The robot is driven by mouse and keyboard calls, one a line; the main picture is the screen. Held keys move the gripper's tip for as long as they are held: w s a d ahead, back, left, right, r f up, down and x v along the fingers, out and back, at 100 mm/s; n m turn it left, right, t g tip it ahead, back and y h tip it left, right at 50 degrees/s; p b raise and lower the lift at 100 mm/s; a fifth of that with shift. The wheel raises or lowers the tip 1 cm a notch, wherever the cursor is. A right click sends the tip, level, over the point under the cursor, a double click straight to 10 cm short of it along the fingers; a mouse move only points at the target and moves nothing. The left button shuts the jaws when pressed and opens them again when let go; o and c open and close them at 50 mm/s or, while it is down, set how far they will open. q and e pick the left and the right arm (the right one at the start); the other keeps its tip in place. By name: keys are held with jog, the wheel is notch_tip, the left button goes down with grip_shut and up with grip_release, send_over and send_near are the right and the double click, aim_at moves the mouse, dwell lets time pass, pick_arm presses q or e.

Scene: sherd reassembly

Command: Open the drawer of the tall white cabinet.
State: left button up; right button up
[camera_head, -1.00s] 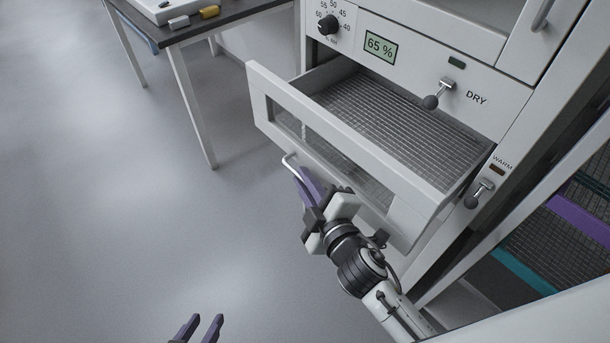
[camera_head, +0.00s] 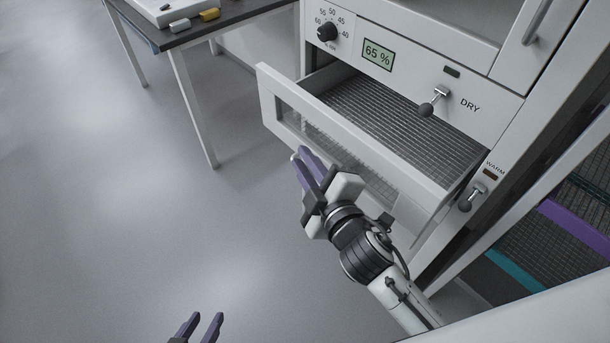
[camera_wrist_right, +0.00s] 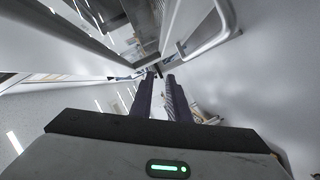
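The drawer (camera_head: 352,133) of the tall white cabinet (camera_head: 410,62) stands pulled out, its wire-mesh floor (camera_head: 405,120) in view. Its front is a white frame around a clear pane. My right gripper (camera_head: 302,158) is just in front of the drawer front, its purple fingers slightly apart. In the right wrist view the fingers (camera_wrist_right: 160,80) have a gap with nothing visible in it, and the pale bar handle (camera_wrist_right: 212,44) is to their right, outside them. In the head view the fingers hide most of the handle. My left gripper (camera_head: 200,322) is open and empty at the bottom edge.
A dark-topped table (camera_head: 195,28) with small blocks stands at the upper left. Knobbed levers marked DRY (camera_head: 428,107) and WARM (camera_head: 467,203) stick out of the cabinet. A rack with purple and teal edges (camera_head: 570,226) is at the right. The floor (camera_head: 100,200) at left is clear.

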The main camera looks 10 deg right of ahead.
jog(key=shift+s+r+p, duration=0.15)
jog(key=shift+r+p, duration=0.2)
jog(key=shift+r, duration=1.3)
